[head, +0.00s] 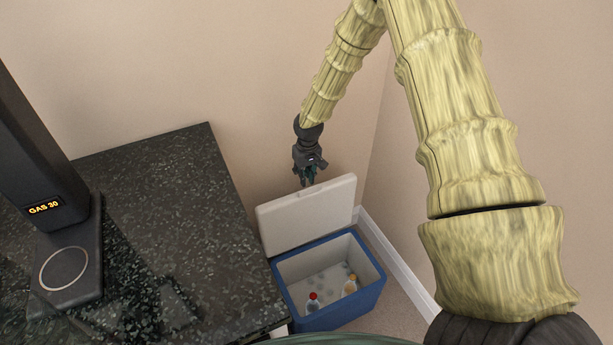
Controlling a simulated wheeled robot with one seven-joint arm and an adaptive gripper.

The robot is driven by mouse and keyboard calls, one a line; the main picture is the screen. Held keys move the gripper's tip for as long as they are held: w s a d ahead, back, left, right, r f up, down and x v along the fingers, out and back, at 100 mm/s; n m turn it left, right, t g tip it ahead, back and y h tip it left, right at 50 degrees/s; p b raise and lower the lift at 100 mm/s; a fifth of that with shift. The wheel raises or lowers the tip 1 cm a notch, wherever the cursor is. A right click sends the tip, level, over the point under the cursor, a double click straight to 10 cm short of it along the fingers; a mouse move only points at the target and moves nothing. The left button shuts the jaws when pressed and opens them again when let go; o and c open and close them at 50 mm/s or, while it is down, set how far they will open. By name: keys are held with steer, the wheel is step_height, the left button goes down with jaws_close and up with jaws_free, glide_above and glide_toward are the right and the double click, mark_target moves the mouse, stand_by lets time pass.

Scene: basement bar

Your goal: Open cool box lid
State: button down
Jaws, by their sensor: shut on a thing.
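The cool box (347,315) is blue with a pale inside and stands on the floor beside the dark counter. Its white lid (290,222) is raised and stands up steeply along the box's back edge, leaving the inside in view. My gripper (308,182) reaches down from above to the lid's top edge, near the middle, and is shut on the lid. The exact contact of the fingertips is small and partly hidden behind the lid's edge.
A dark speckled counter (180,205) with a black "GAS 30" unit (50,215) is on the left. Walls close in behind and at the right.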

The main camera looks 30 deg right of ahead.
steer(key=shift+s+r+p, duration=0.3)
steer(key=shift+r+p, duration=0.25)
steer(key=shift+r, duration=0.3)
steer(key=shift+s+r+p, duration=0.25)
steer(key=shift+r+p, duration=0.3)
steer(key=shift+r, duration=0.35)
steer(key=shift+s+r+p, duration=0.3)
steer(key=shift+r+p, duration=0.25)
steer(key=shift+r, duration=0.3)
